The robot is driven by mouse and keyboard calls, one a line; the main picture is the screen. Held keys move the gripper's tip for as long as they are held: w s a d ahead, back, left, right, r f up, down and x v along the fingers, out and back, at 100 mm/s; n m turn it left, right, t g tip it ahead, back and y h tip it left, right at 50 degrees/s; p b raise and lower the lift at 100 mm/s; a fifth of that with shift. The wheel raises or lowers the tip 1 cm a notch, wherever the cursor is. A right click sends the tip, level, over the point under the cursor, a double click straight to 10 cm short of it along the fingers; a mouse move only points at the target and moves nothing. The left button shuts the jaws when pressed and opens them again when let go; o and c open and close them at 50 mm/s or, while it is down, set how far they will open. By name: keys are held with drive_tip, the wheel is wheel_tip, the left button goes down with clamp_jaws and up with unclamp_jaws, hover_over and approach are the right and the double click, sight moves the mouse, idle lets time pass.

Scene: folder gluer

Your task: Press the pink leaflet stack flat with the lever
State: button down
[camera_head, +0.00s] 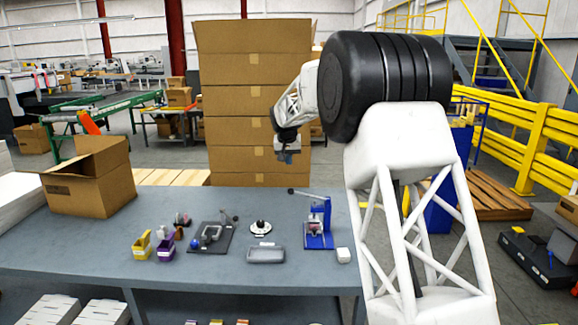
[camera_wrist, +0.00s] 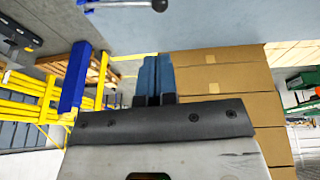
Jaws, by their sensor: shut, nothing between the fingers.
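A blue press (camera_head: 327,215) stands on the right part of the grey table. Its lever (camera_head: 303,194) is raised and reaches left to a dark ball end. A small pink stack (camera_head: 315,228) appears to sit under the press, too small to make out in detail. My gripper (camera_head: 287,158) is in the air above and behind the press, apart from it. In the wrist view my gripper (camera_wrist: 157,58) shows shut blue fingers with nothing between them. The lever (camera_wrist: 125,4) also shows at the top edge of that view, with its ball end.
The grey table (camera_head: 200,270) also holds an open carton (camera_head: 88,180), yellow and purple bins (camera_head: 167,250), a dark fixture board (camera_head: 211,238), a round stand (camera_head: 260,228), a grey tray (camera_head: 266,255) and a white block (camera_head: 343,256). Stacked cartons (camera_head: 258,100) stand behind the table.

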sight(290, 189)
drive_tip(key=x, duration=1.3)
drive_tip(key=shift+f, duration=0.1)
drive_tip(key=shift+a+f, duration=0.1)
drive_tip(key=f+h, duration=0.1)
drive_tip(key=f, duration=0.1)
drive_tip(key=a+f+h, duration=0.1)
drive_tip(key=f, duration=0.2)
drive_tip(key=shift+a+f, duration=0.1)
drive_tip(key=shift+a, duration=0.15)
drive_tip(key=shift+s+d+f, duration=0.1)
drive_tip(key=shift+s+f, duration=0.05)
drive_tip(key=shift+f, duration=0.45)
idle(1.2)
drive_tip(key=shift+r, duration=0.15)
drive_tip(key=a+v, duration=0.1)
drive_tip(key=v, duration=1.4)
drive_tip(key=shift+w, duration=0.35)
